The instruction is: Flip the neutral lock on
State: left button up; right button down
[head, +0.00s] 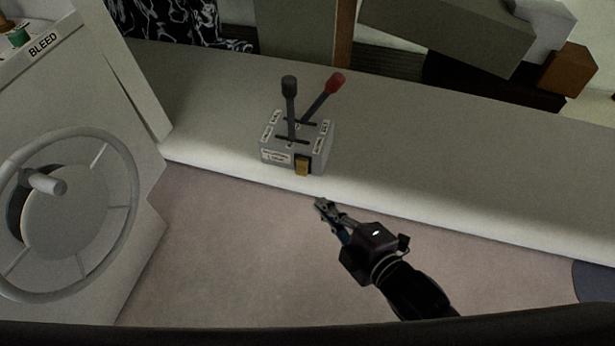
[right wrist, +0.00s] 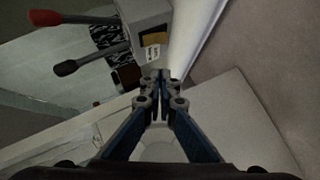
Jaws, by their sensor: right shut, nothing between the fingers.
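A grey control box (head: 313,148) with two levers stands on the long pale ledge. One lever has a black knob (head: 289,86), the other a red knob (head: 336,82). A small brass-coloured tab (head: 302,165) sits low on the box's front face; I take it for the neutral lock, but cannot read its position. My right gripper (head: 322,206) is shut and empty, in front of and below the box, apart from it. In the right wrist view the closed fingertips (right wrist: 160,76) are near the box (right wrist: 150,25), whose levers point left. My left gripper is not in view.
A white cabinet with a large handwheel (head: 134,210) and a BLEED label stands at the left. The pale ledge (head: 470,165) runs to the right of the box and is clear there. Grey and brown blocks (head: 455,35) lie behind it.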

send_near(299, 171)
jog(key=a, duration=0.3)
jog(key=w, duration=0.1)
jog(key=w+f, duration=0.1)
jog(key=w, duration=0.1)
jog(key=w+f, duration=0.1)
jog(key=shift+w+d, duration=0.15)
jog(key=shift+w, duration=0.25)
